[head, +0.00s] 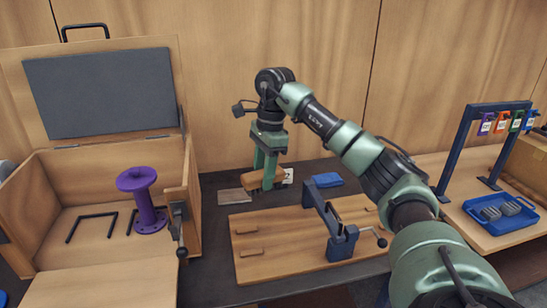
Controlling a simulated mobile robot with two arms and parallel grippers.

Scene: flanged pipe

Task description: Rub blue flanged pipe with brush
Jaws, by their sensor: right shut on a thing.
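My right gripper (266,164) points down over the back of the dark table. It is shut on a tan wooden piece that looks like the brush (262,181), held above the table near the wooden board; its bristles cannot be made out. The only flanged pipe I can make out is purple (146,200), not blue. It stands upright in the open wooden box at the left, well to the left of my right gripper, and the brush is apart from it. My left gripper is not in view.
A wooden board (290,257) carries a dark blue clamp (342,240). A blue block (327,180) lies behind it. The wooden box (178,262) has a raised lid and black U-shaped handles inside. At right stand a blue rack (464,140) with tags and a blue tray (505,228).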

